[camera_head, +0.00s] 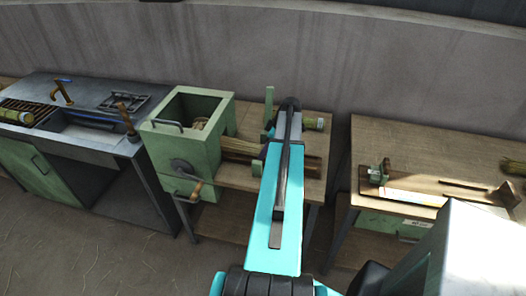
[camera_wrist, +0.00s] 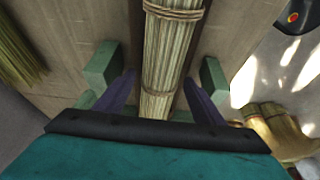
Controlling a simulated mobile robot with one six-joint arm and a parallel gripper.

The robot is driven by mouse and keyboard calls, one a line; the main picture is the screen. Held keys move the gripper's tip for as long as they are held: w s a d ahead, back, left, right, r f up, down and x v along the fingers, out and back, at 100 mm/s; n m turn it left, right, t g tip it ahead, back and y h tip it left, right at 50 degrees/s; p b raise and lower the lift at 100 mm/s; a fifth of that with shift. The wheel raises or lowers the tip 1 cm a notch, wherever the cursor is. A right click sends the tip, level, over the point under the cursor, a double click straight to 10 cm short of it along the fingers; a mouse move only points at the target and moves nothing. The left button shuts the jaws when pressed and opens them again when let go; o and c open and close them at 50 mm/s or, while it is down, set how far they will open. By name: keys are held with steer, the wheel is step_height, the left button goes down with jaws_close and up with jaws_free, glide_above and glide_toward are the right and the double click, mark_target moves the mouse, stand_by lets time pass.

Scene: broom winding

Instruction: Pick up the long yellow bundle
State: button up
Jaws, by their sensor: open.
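The long yellow bundle (camera_wrist: 172,50) is a straw-coloured bundle with a cord tied around it near the top of the wrist view. It runs lengthwise between the two dark fingers of my gripper (camera_wrist: 158,92), which stand apart on either side. I cannot tell whether they touch it. The lower end of the bundle is hidden by my wrist. Green brackets (camera_wrist: 214,80) stand on both sides. In the head view my gripper (camera_head: 290,104) is over the middle bench, and my arm covers much of the area.
A sink bench (camera_head: 60,100) is at left. A right bench (camera_head: 400,150) carries a wooden fixture. The wall (camera_head: 330,60) is close behind.

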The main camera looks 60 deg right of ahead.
stand_by(0.4)
steer(key=c, duration=1.1)
steer(key=shift+r, duration=0.15)
steer(key=shift+c, duration=0.2)
steer(key=shift+r+b, duration=0.95)
steer(key=shift+r, duration=0.35)
steer(key=shift+s+r, duration=0.2)
steer(key=shift+r, duration=0.05)
steer(key=s+d+b, duration=0.1)
steer(key=s+b, duration=0.1)
steer(key=s, duration=0.3)
steer(key=s+d+b, duration=0.2)
steer(key=s, duration=0.4)
steer(key=s+d+b, duration=0.1)
steer(key=s+b, duration=0.1)
steer(key=s, duration=0.4)
steer(key=shift+d, duration=0.35)
steer(key=shift+r, duration=0.1)
